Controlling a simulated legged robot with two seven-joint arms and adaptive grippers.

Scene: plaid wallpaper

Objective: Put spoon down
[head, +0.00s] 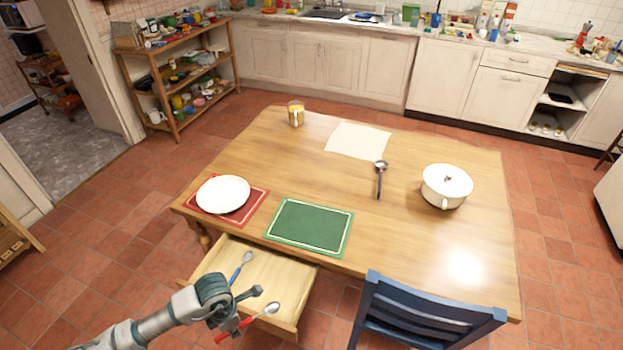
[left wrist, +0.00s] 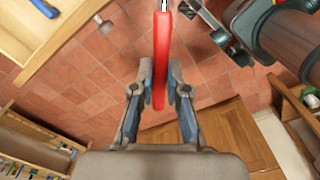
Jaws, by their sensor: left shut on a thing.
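A spoon with a red handle (head: 226,335) and a metal bowl (head: 271,308) is held by my left gripper (head: 228,318). In the left wrist view the red handle (left wrist: 160,60) stands between the two fingers, which are shut on it. In the head view the spoon overlaps the front of the open drawer (head: 277,280); I cannot tell its height. A blue-handled spoon (head: 242,266) lies in the drawer. My right gripper (left wrist: 204,24) shows at the top right of the left wrist view, its fingertips apart, and is outside the head view.
A blue chair (head: 430,310) stands right of the drawer.

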